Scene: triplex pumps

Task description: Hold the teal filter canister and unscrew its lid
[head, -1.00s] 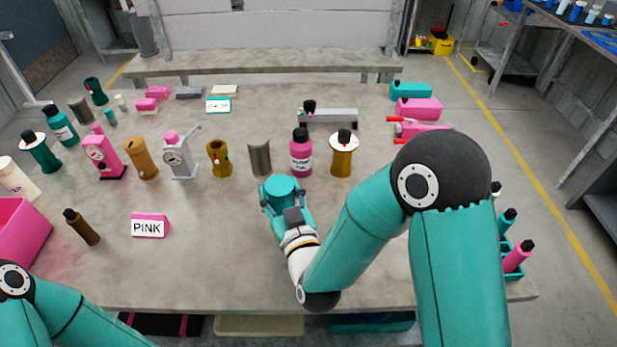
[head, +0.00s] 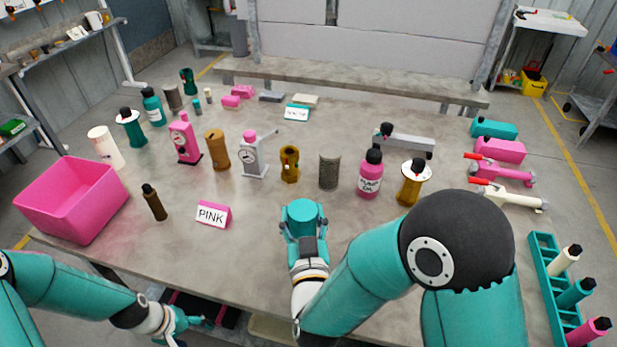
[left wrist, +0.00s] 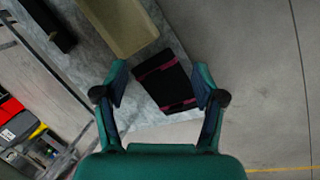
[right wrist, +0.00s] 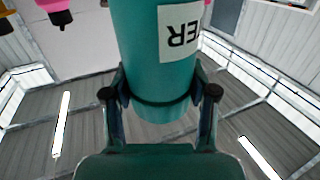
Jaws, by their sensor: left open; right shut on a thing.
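The teal filter canister (head: 303,210) is held upright, as far as I can tell, above the near middle of the table. In the right wrist view the canister (right wrist: 160,60) fills the space between the fingers. It has a white label reading "ER" upside down, and a dark ring with a short teal end part, perhaps the lid. My right gripper (head: 303,228) is shut on it, with fingers (right wrist: 160,90) on both sides near the ring. My left gripper (head: 188,322) is open and empty, low at the table's near edge. Its open fingers (left wrist: 163,90) show in the left wrist view.
A pink bin (head: 70,205), brown bottle (head: 155,203) and PINK sign (head: 212,214) stand left. A teal rack (head: 548,265) is at right.

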